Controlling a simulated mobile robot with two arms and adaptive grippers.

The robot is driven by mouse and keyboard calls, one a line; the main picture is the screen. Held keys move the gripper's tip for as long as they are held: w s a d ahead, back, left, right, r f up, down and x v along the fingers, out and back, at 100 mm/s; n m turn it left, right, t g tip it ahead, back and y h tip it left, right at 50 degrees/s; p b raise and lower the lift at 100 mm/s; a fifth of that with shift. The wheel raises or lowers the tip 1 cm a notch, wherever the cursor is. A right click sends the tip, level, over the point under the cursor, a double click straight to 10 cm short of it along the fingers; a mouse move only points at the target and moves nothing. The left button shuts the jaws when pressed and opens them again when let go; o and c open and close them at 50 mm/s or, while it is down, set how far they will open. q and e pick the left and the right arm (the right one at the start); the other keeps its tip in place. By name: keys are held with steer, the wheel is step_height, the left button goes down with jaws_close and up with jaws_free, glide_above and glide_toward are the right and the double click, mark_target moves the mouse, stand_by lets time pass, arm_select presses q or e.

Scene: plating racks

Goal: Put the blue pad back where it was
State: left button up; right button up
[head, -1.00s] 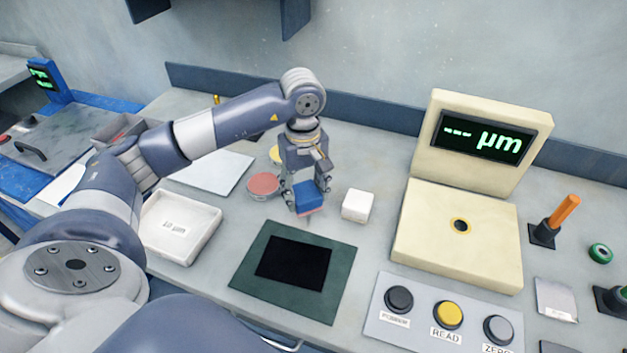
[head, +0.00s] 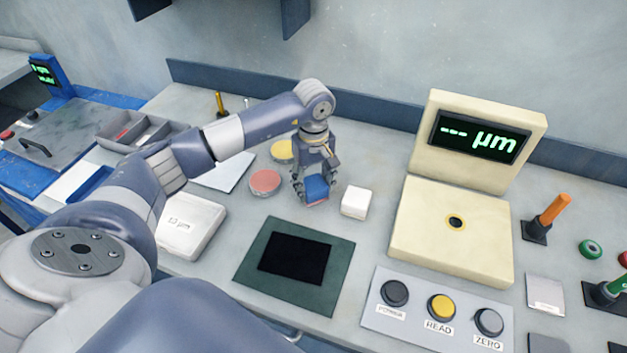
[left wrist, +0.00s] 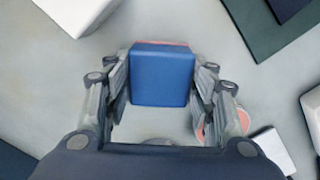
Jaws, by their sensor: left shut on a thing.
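The blue pad (head: 317,189) is a small blue block with a reddish underside. My left gripper (head: 314,186) is shut on it, one finger on each side, low over the grey bench. In the left wrist view the pad (left wrist: 162,78) sits between the two fingers of the gripper (left wrist: 161,85), with a reddish edge showing along its far side. I cannot tell whether its underside touches the bench. A white block (head: 355,202) stands just to its right. My right gripper is not in view.
A red round dish (head: 265,183) and a yellow one (head: 284,151) are left of the gripper. A green mat with a black centre (head: 257,285) lies in front. A cream gauge (head: 448,235) and a button panel (head: 420,335) are to the right.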

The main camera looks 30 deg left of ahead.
mark_target(314, 183)
arm_select(q)
steer(key=shift+f, duration=0.2)
steer(key=o, duration=1)
steer(key=shift+r, duration=0.1)
steer(key=shift+r, duration=0.25)
step_height(314, 183, up, 12)
steer(key=b, duration=0.3)
steer(key=shift+f, duration=0.15)
